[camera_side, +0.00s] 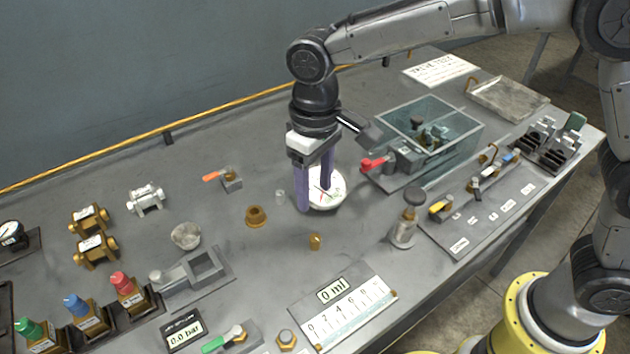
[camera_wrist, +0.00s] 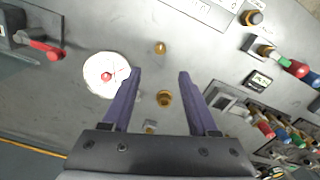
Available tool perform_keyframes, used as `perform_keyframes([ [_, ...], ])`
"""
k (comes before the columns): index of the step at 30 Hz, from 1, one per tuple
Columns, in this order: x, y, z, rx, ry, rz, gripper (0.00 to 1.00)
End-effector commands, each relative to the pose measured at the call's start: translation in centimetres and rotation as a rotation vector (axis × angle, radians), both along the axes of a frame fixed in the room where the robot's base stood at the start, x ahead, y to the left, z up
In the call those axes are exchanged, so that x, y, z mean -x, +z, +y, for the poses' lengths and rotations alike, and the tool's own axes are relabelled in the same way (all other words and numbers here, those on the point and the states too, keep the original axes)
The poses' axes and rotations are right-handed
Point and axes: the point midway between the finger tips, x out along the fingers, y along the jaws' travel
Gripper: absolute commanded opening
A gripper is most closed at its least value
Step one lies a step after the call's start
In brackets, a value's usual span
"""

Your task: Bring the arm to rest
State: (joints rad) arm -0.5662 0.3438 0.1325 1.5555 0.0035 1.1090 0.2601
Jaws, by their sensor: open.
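My gripper (camera_side: 315,190) hangs from the arm over the middle of the grey bench, with its two purple fingers pointing down. In the wrist view the fingers (camera_wrist: 158,75) stand wide apart with nothing held between them. A round white dial with a red centre (camera_side: 332,198) lies just behind and beside the fingers in the side view. It also shows left of the fingers in the wrist view (camera_wrist: 107,88). A brass fitting (camera_side: 256,216) stands on the bench near the gripper and shows between the fingers in the wrist view (camera_wrist: 164,98).
A clear-walled bin (camera_side: 462,126) with a red-handled valve (camera_side: 374,163) stands right of the gripper. A knobbed cylinder (camera_side: 404,230) and a small brass piece (camera_side: 315,241) stand in front. A scale plate (camera_side: 350,308) lies at the front. Coloured-cap valves (camera_side: 127,290) stand front left.

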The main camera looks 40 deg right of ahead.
Motion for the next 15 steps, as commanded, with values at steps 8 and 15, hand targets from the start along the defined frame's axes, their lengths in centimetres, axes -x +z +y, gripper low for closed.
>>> perform_keyframes([
  [8,0.0,0.64,0.0,0.0,0.0,-0.001,0.6],
  [15,-0.51,1.23,-0.82,-0.008,-0.021,-0.012,0.6],
])
